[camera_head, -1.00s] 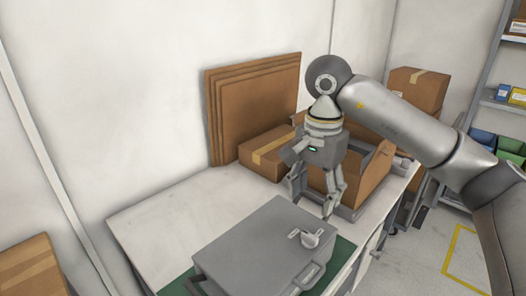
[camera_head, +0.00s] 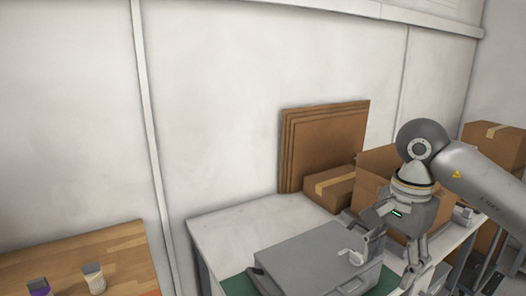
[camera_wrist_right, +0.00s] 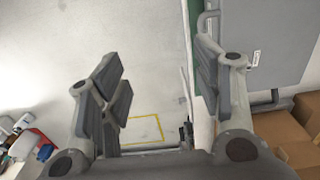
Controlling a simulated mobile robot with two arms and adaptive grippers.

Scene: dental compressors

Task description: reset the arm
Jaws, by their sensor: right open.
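My right gripper (camera_head: 396,258) hangs from my right arm at the right of the head view, fingers pointing down, over the right side of the table by the grey case. Its fingers are spread and nothing is between them. The right wrist view also shows the open right gripper (camera_wrist_right: 165,100), with the floor and the table edge behind the gap. My left gripper is in neither view.
A grey case (camera_head: 310,258) lies on a green mat (camera_head: 238,284) on the white table (camera_head: 225,225). Cardboard boxes (camera_head: 333,187) and flat cardboard sheets (camera_head: 325,145) stand at the back. A wooden table (camera_head: 75,258) with small containers is at the lower left.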

